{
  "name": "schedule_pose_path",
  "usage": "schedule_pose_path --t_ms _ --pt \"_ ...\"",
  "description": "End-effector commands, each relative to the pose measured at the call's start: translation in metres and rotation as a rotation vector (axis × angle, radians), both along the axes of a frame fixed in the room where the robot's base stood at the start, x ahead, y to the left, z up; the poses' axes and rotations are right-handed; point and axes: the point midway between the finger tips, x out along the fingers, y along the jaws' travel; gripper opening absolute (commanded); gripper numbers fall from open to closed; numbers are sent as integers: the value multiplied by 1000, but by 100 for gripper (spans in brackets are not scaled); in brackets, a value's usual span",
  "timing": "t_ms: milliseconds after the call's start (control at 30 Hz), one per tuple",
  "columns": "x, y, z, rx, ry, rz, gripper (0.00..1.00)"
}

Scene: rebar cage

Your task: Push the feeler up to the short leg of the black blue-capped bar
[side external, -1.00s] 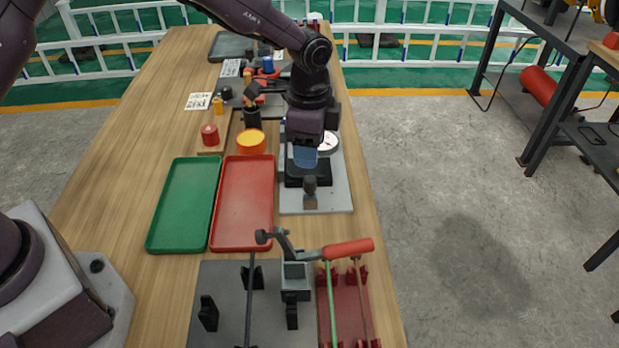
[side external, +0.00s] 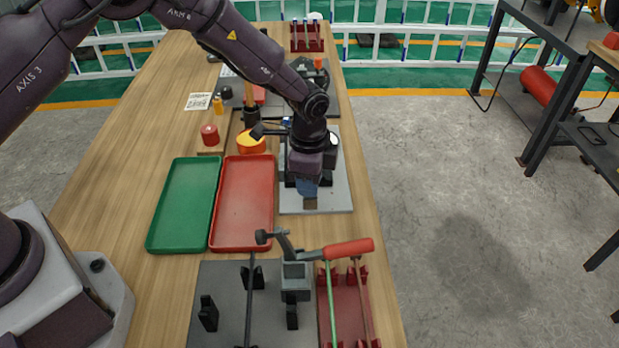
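My gripper (side external: 308,190) points down over the near part of the grey plate (side external: 334,203), at the small brown-and-dark block (side external: 310,203) that looks like the feeler. The gripper hides the block's top, and I cannot tell whether they touch or whether the fingers are open or shut. A small blue spot (side external: 286,121) behind my wrist may be the bar's blue cap. The black bar and its short leg are not clearly visible, as my arm covers most of the fixture. A white dial (side external: 333,139) shows partly at the right of my wrist.
A red tray (side external: 243,240) and a green tray (side external: 160,237) lie left of the plate. A bending fixture with a red-handled lever (side external: 348,249) stands nearer the camera. An orange-topped round container (side external: 251,143) and a red knob (side external: 210,134) are behind the trays.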

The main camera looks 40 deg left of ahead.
Motion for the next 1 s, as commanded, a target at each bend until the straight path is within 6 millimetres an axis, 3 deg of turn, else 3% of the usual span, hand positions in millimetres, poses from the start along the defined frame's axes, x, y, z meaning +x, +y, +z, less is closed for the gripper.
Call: schedule_pose_path --t_ms 33,67,567,600,700,1000 --pt "0 0 0 0 0 0 6" --pt "0 0 0 0 0 0 0" --pt "10 9 1 -1 -2 0 0" --pt "10 9 1 -1 -3 0 34" --pt "10 9 1 -1 -2 0 52" --pt "10 10 2 0 -1 0 52"
